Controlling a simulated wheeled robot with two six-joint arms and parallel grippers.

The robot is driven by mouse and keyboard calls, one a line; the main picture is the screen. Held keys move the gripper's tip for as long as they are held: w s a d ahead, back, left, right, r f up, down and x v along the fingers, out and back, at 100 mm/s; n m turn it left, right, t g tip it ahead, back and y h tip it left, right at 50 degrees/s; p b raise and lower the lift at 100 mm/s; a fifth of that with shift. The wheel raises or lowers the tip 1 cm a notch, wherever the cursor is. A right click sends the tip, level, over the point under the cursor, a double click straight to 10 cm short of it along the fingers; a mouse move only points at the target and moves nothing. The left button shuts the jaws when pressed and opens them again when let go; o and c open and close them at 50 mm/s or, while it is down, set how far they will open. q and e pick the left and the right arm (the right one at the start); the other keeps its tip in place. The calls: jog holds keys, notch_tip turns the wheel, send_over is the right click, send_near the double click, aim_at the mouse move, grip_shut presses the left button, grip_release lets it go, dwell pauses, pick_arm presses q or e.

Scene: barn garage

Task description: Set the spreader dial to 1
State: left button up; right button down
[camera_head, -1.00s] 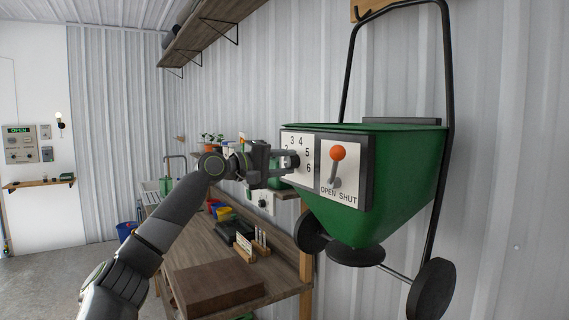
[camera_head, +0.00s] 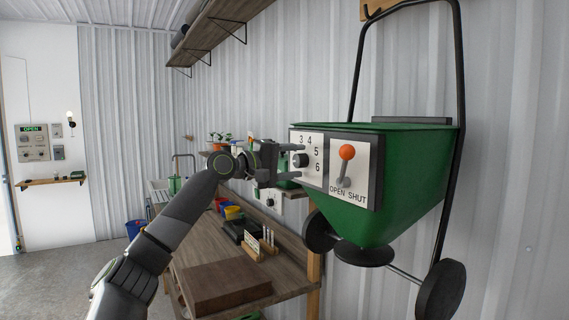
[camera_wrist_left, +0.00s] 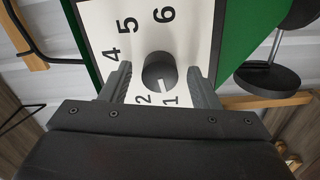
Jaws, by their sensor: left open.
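The green spreader (camera_head: 395,200) hangs on the wall with a white dial plate (camera_head: 310,143) on its front. The grey dial knob (camera_head: 300,160) also shows in the left wrist view (camera_wrist_left: 158,68). A white mark on the knob's lower edge faces the side with the numbers 1 and 2, closer to 1; its exact setting is hard to tell. My left gripper (camera_head: 293,164) is open at the dial. In the left wrist view its fingers (camera_wrist_left: 159,72) stand on either side of the knob with gaps, not closed on it. My right gripper is not in view.
An orange-tipped open/shut lever (camera_head: 346,153) is on the plate right of the dial. A shelf (camera_head: 215,40) is above. The floor at left is clear.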

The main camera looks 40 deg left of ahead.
pick_arm(q)
jog(key=shift+s+a+f+b, duration=0.2)
jog(key=shift+s+b, duration=0.25)
jog(key=shift+b, duration=0.1)
jog(key=b+v, duration=1.5)
jog(key=v, duration=0.1)
jog(key=shift+s+r, duration=0.2)
jog(key=shift+r, duration=0.05)
